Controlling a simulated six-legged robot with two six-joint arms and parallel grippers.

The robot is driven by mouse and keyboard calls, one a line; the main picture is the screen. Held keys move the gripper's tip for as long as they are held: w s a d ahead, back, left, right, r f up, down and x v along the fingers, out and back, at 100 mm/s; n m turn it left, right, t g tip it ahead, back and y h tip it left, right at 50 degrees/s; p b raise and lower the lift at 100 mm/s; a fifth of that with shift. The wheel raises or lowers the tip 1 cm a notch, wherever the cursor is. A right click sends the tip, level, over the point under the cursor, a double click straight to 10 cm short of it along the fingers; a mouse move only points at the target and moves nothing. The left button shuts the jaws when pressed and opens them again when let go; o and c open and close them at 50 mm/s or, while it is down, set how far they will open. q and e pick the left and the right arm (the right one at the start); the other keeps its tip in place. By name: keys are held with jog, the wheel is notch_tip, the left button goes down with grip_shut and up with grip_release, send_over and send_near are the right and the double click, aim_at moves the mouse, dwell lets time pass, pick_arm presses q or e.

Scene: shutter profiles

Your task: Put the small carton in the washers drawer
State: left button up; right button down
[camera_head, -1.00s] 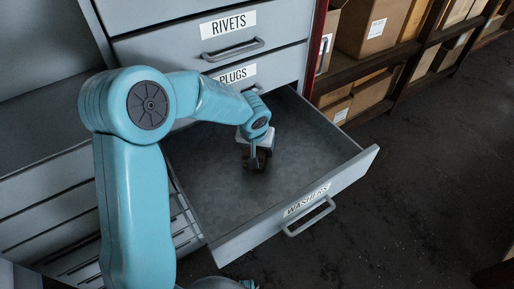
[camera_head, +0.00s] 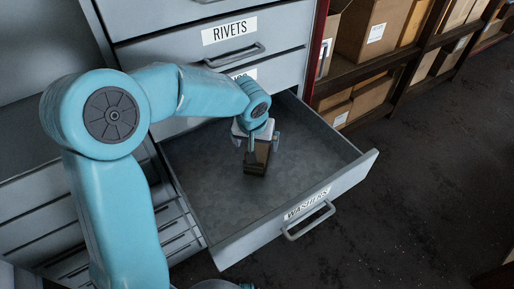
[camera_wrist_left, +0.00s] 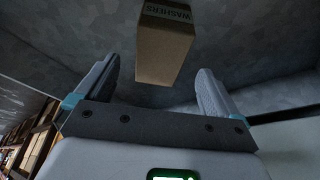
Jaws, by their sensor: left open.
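The small carton (camera_head: 257,157) is brown and stands on the floor of the open washers drawer (camera_head: 312,143). In the left wrist view the carton (camera_wrist_left: 165,47) shows printed lettering on its upper part, and it lies beyond and between the two fingers. My left gripper (camera_head: 262,142) is above the carton inside the drawer, with its fingers spread and apart from it. The left gripper (camera_wrist_left: 155,88) is open and empty in the left wrist view. The drawer front carries a WASHERS label and a handle. My right gripper is not seen.
The rivets drawer (camera_head: 190,46) is shut above, and a shut drawer with a partly hidden label lies below it. Shelves with brown boxes (camera_head: 366,35) stand at the right. Dark floor (camera_head: 430,170) is clear right of the drawer.

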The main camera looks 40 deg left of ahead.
pick_arm(q)
jog(key=v, duration=0.5)
jog(key=shift+r, duration=0.1)
jog(key=shift+r+p, duration=0.1)
jog(key=shift+p, duration=0.2)
